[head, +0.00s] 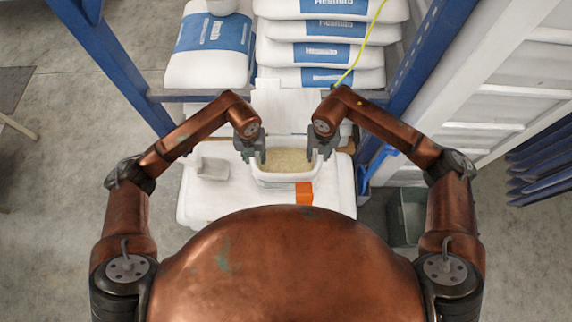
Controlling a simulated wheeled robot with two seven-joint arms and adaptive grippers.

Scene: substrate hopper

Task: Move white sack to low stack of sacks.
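White sacks with blue labels lie in a pile of several (325,54) at the back centre. Another white sack with a blue label (212,52) lies to its left; what is under it is mostly hidden. My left gripper (255,154) and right gripper (317,152) point down at the left and right sides of a white tub (288,178) of beige grains. The fingertips are small and dark, so I cannot tell whether they touch or grip its walls. The tub is above a white, rounded, sack-like surface (230,208), partly hidden by my body.
Blue posts (120,70) and (425,50) flank the sacks, with a blue crossbar between. A grey-green bin (408,215) stands on the floor at right. A yellow-green cord (365,45) hangs before the pile. Floor at left is open.

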